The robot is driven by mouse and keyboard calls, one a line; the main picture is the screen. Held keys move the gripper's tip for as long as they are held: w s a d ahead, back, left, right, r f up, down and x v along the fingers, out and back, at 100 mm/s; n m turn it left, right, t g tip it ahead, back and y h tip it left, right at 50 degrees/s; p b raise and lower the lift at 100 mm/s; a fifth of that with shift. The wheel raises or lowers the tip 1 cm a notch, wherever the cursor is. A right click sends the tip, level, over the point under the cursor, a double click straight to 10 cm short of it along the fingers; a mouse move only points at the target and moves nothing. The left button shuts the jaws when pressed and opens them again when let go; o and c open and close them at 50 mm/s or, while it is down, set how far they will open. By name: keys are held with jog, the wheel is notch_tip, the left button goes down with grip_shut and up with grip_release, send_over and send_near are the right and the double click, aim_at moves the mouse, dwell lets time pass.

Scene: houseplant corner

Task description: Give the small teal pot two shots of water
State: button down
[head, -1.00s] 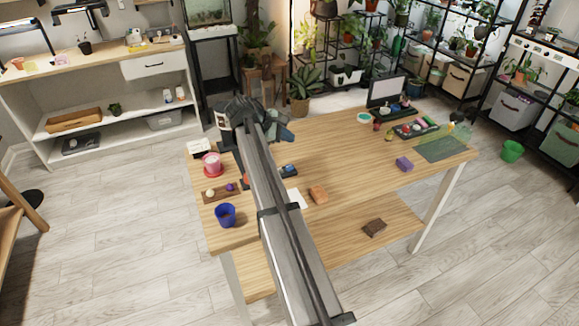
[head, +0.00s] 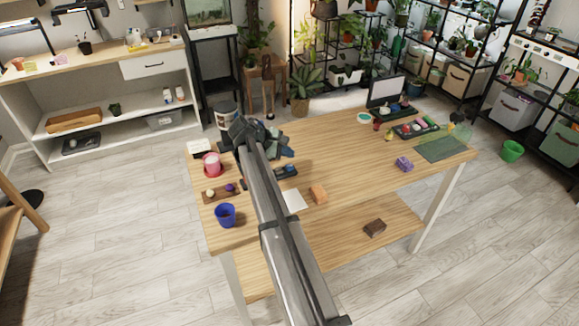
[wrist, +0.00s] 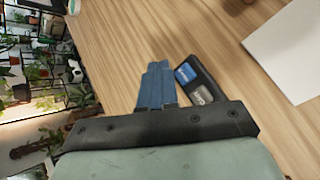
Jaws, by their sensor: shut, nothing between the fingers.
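A small round teal item (head: 363,117) sits near the back edge of the table; it is too small to tell whether it is the teal pot. My gripper (head: 287,150) is above the back left of the table, shut and empty. In the wrist view its blue fingers (wrist: 155,84) are together. Just past them lies a dark panel (wrist: 213,86) with a blue button and a grey button; it also shows in the head view (head: 287,172). The fingers appear beside the panel; I cannot tell whether they touch it. A pale canister (head: 227,113) is partly hidden behind my gripper.
White paper (head: 294,200), an orange block (head: 318,194) and a purple block (head: 404,164) lie on the table (head: 345,155). A dark tray (head: 415,131) is at the right.

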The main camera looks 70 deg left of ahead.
aim_at(287, 167)
jog(key=shift+f, duration=1.15)
jog(key=shift+f, duration=0.15)
dwell(1.1)
jog(key=shift+f, duration=0.3)
jog(key=shift+f, duration=0.5)
dwell(1.1)
jog(key=shift+r, duration=0.95)
jog(key=shift+r, duration=0.1)
jog(key=shift+r, duration=2.4)
jog(key=shift+w, duration=0.1)
